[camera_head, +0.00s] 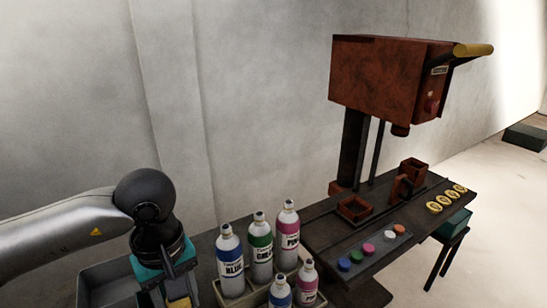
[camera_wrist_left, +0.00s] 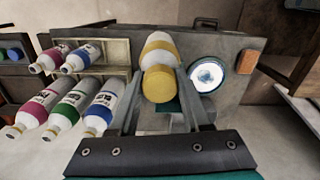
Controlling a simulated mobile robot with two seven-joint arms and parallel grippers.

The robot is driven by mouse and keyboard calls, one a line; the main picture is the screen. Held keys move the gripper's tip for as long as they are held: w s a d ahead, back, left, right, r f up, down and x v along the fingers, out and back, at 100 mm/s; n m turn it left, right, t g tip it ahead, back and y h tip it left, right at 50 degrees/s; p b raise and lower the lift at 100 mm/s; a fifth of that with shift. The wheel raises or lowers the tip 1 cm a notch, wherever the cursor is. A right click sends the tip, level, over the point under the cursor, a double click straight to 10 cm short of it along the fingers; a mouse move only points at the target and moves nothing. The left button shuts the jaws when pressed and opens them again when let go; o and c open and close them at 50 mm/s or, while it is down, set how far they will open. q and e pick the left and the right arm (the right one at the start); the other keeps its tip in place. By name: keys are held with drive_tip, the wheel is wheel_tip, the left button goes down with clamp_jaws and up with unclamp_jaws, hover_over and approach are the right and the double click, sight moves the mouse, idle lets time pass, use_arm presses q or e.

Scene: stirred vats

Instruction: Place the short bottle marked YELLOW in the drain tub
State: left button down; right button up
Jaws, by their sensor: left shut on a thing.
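My left gripper (camera_wrist_left: 160,100) is shut on a bottle (camera_wrist_left: 159,52) with a yellow band and yellow end, white in between; no lettering is readable. In the head view the left gripper (camera_head: 178,285) hangs at the bottom edge, with a bit of yellow (camera_head: 181,302) below its fingers. A grey open tub (camera_head: 92,291), which looks like the drain tub, stands at the lower left, partly hidden behind the gripper. The gripper is over or beside its right part; I cannot tell which. My right gripper is not in view.
Right of the gripper, a crate (camera_head: 232,304) holds several bottles, including tall blue (camera_head: 230,262), green (camera_head: 261,252) and pink (camera_head: 288,236) ones. A rusty press (camera_head: 385,80) stands on a dark bench (camera_head: 325,238) with coloured caps. The wrist view shows a round light (camera_wrist_left: 206,76).

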use_arm(q)
drive_tip(key=m, duration=0.1)
drive_tip(key=m+b, duration=0.1)
drive_tip(key=m, duration=0.1)
drive_tip(key=m+b, duration=0.1)
drive_tip(key=m, duration=0.1)
drive_tip(key=shift+s+d+f, duration=0.1)
drive_tip(key=shift+s+f, duration=0.2)
drive_tip(key=m+b, duration=0.1)
drive_tip(key=m, duration=0.1)
drive_tip(key=shift+s+m+b, duration=0.25)
drive_tip(key=shift+m+b, duration=0.1)
drive_tip(key=shift+m, duration=0.05)
